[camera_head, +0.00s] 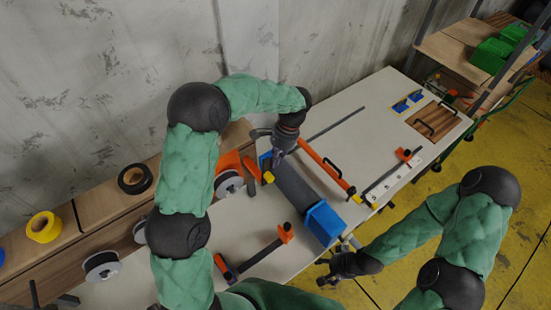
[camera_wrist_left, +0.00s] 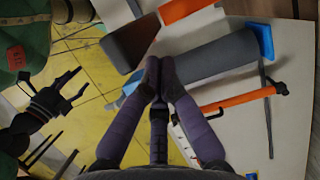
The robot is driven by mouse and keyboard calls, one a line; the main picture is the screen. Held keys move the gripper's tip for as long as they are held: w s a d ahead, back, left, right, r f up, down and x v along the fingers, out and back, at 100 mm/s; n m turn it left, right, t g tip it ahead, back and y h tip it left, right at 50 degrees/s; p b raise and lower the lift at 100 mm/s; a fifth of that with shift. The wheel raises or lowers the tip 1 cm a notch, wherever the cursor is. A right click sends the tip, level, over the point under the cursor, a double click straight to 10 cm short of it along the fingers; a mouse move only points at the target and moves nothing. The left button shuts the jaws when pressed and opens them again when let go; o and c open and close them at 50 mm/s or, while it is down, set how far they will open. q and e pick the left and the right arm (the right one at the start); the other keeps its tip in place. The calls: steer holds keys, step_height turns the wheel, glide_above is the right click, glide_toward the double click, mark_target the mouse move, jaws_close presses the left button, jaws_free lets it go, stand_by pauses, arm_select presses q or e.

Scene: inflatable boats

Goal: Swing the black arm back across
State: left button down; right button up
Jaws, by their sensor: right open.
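My left gripper (camera_head: 268,162) is over the bench, by the blue and yellow end of a dark grey roller (camera_head: 296,187). In the left wrist view its fingers (camera_wrist_left: 159,66) come together at the tips, with nothing visible between them. A dark block (camera_wrist_left: 130,40) and the roller (camera_wrist_left: 215,58) lie beyond the tips; contact is unclear. A dark bar with orange ends (camera_head: 258,256) lies at the bench front, and another dark bar (camera_head: 384,177) lies at the right. I cannot tell which is the black arm. My right gripper (camera_head: 322,273) is open and empty, off the bench's front edge.
An orange bar (camera_head: 322,167) runs behind the roller, with a thin grey rod (camera_head: 335,124) behind it. A blue block (camera_head: 323,222) is at the roller's near end. Tape rolls (camera_head: 136,179) and spools (camera_head: 102,265) stand at the left. The yellow floor (camera_head: 430,185) is open at right.

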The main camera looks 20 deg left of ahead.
arm_select(q)
steer(key=shift+a, duration=0.1)
steer(key=shift+s+a+r+t+h+b, duration=0.2)
steer(key=shift+s+t+h+b, duration=0.1)
steer(key=shift+b, duration=0.25)
